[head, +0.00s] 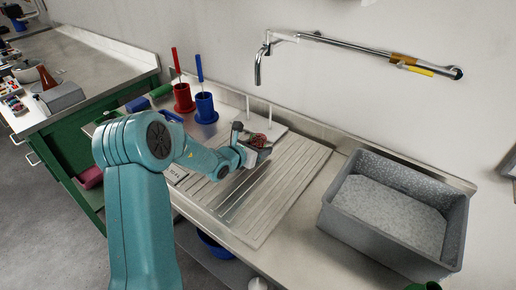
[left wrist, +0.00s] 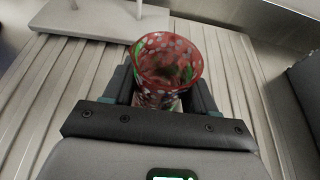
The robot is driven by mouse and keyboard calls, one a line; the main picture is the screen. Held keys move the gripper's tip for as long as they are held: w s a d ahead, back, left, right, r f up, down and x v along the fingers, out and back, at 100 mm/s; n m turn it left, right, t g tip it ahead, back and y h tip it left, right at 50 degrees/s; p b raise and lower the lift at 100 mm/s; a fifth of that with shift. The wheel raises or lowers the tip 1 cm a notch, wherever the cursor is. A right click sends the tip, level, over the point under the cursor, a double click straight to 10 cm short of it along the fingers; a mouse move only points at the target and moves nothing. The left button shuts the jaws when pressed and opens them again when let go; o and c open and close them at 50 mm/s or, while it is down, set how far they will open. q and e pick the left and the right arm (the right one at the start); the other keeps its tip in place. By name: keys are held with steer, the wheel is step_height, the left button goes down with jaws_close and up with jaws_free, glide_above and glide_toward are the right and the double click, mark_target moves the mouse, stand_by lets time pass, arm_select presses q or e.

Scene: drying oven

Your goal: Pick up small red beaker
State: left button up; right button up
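The small red beaker (left wrist: 168,62), red with pale spots and an open top, stands between the fingers of my left gripper (left wrist: 165,88) in the left wrist view. The fingers press close along both its sides, and its lower part is hidden by the gripper. In the head view the beaker (head: 257,141) shows at the tip of my left gripper (head: 250,147), over the ribbed draining board (head: 285,185). I cannot tell whether its base touches the board. My right gripper is not in view.
A pale plate with white pegs (head: 270,116) lies just behind the beaker. Red (head: 183,98) and blue (head: 205,107) holders with brushes stand at the back left. A grey basin (head: 385,222) is at the right. A tap (head: 262,62) hangs above.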

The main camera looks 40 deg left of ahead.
arm_select(q)
steer(key=shift+c, duration=1.1)
step_height(320, 180, up, 14)
steer(key=p, duration=0.4)
